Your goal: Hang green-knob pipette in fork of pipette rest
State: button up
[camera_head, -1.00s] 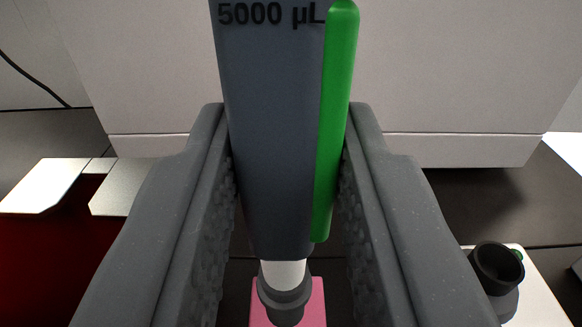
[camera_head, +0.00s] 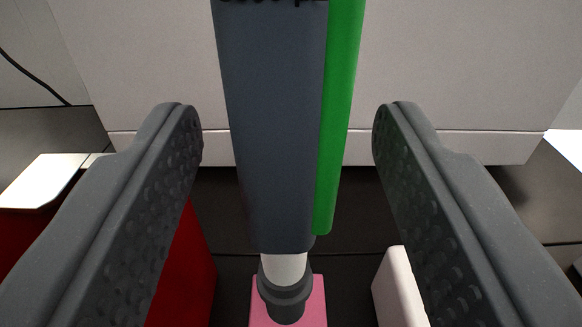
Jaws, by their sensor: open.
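The pipette (camera_head: 275,130) has a dark grey body with a green strip (camera_head: 340,120) along its right side. It stands roughly upright in the middle of the camera view, its tip end pointing down. Its upper part, with any knob, is out of frame, and so is the pipette rest's fork. My gripper (camera_head: 288,125) is open, one finger on each side of the pipette with a clear gap to both. The fingers touch nothing that I can see.
A pink block (camera_head: 315,302) lies below the pipette's tip end. A red box (camera_head: 185,270) is at lower left, partly behind the left finger. A white object (camera_head: 398,290) is at lower right. A large pale housing (camera_head: 440,60) fills the background.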

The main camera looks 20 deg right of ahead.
jog(key=shift+s, duration=0.15)
jog(key=shift+s+a+r, duration=0.1)
jog(key=shift+s+a, duration=0.15)
jog(key=shift+s, duration=0.35)
jog(key=v, duration=1.2)
jog(key=shift+s, duration=0.15)
